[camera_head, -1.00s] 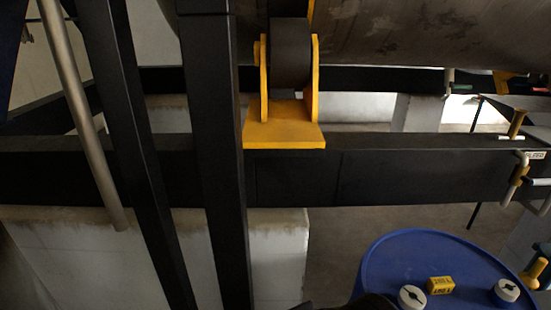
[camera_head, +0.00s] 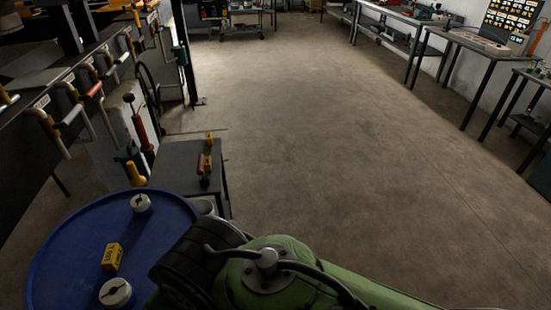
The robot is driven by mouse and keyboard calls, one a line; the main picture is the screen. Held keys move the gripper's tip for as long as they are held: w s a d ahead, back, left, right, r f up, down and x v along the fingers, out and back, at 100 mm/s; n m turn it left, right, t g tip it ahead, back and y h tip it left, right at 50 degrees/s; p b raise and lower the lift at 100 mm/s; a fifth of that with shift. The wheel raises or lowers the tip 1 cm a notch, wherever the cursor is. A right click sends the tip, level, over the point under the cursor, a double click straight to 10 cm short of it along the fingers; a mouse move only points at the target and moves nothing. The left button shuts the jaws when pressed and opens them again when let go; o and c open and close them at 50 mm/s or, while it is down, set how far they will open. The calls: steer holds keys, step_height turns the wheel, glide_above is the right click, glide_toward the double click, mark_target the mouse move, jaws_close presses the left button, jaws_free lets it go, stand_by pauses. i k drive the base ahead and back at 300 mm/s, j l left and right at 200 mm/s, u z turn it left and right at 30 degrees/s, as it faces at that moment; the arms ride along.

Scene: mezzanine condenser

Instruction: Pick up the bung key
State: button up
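I cannot make out a bung key for certain in the head view. A blue drum (camera_head: 70,245) stands at the lower left. Its lid carries two pale round caps, one at the back (camera_head: 141,203) and one at the front (camera_head: 115,292), with a small yellow block (camera_head: 112,257) between them. A small dark table (camera_head: 178,160) behind the drum holds a small red and dark item (camera_head: 203,172) and yellow blocks (camera_head: 208,139); these are too small to identify. My gripper is not in view.
A green rounded body (camera_head: 270,266) with metal levers and a black ribbed part fills the bottom centre. Pipes and valve handles (camera_head: 70,115) line the left. Benches (camera_head: 440,35) line the right wall. The floor (camera_head: 330,140) between is clear.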

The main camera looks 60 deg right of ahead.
mark_target(201, 171)
steer(key=l+z, duration=0.1)
steer(key=z, duration=1.2)
steer(key=j+u, duration=0.3)
steer(key=u, duration=0.2)
steer(key=j+u, duration=0.3)
steer(key=u, duration=0.2)
steer(key=z, duration=1.25)
steer(key=i+l+u, duration=0.1)
steer(key=l+u, duration=0.2)
steer(key=i+l+u, duration=0.15)
steer(key=l+u, duration=0.15)
steer(key=i+l+u, duration=0.15)
steer(key=l+u, duration=0.5)
steer(key=l, duration=0.15)
steer(key=i+l+u, duration=0.1)
steer(key=l+u, duration=0.2)
steer(key=l, duration=0.1)
